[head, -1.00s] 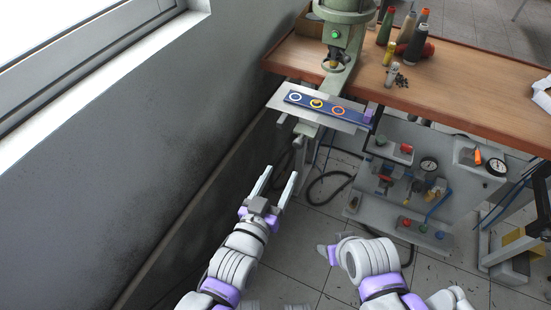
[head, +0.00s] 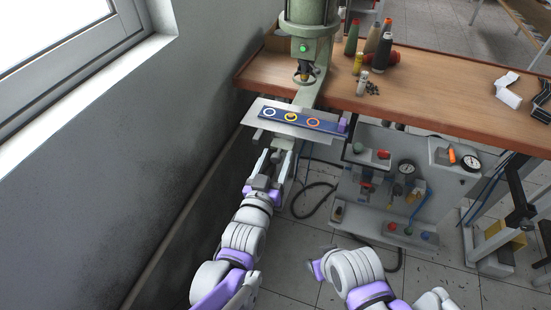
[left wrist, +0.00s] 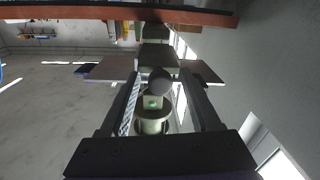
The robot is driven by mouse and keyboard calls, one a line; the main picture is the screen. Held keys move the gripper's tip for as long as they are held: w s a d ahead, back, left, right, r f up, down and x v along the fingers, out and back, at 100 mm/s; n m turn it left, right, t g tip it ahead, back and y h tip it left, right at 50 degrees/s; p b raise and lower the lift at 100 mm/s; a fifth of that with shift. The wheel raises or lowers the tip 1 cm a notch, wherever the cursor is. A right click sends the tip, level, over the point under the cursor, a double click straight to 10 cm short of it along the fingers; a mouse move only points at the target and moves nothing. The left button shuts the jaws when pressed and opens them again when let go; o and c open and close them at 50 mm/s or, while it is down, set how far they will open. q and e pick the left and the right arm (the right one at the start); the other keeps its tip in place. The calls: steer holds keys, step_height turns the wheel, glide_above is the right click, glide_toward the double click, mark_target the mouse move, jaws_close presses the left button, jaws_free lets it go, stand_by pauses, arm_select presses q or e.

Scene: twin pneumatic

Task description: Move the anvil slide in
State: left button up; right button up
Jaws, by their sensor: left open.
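The anvil slide shows in the head view as a pale metal plate (head: 268,125) with a blue strip (head: 326,126) and white, yellow and orange rings. It sticks out in front of the bench, below the green press (head: 308,38). My left gripper (head: 276,158) is open, with its fingers pointing at the slide's underside, just below its front edge. In the left wrist view, a dark round knob (left wrist: 160,80) appears between the open fingers of my left gripper (left wrist: 164,92). I cannot tell whether they touch it.
The wooden bench (head: 430,98) runs to the right, with several bottles and cones near the press. A grey panel with gauges and knobs (head: 385,238) stands below it. The wall (head: 90,170) is close on the left. Hoses hang under the bench.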

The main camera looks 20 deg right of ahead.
arm_select(q)
jaws_close()
stand_by(1.4)
